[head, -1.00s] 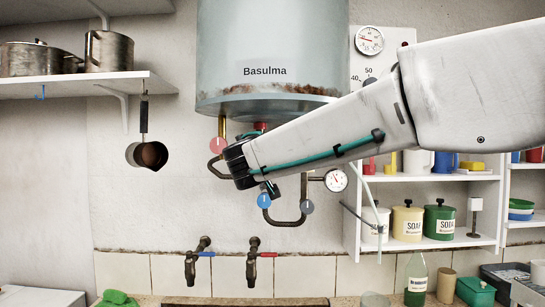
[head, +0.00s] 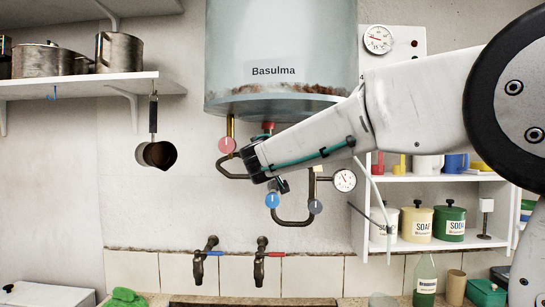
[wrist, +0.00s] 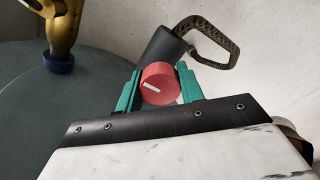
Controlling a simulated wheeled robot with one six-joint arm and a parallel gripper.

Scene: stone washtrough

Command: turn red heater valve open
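The red heater valve (head: 227,145) is a round knob with a white mark, on a pipe under the grey heater tank (head: 235,75). In the head view the mark looks about vertical. My gripper (head: 249,164) is just right of and below the valve; its fingers are hard to make out there. In the wrist view the red knob (wrist: 160,84) shows between my two teal fingers (wrist: 160,90), which stand apart on either side. I see no clear squeeze, and cannot tell whether either finger touches it. A dark cylinder lies behind the knob.
A blue valve (head: 272,200), a grey valve (head: 315,207) and a pressure gauge (head: 344,181) sit below and right of my gripper. A pan (head: 156,155) hangs at left. Bare wall lies between pan and valve. Shelves (head: 445,178) with containers stand at right.

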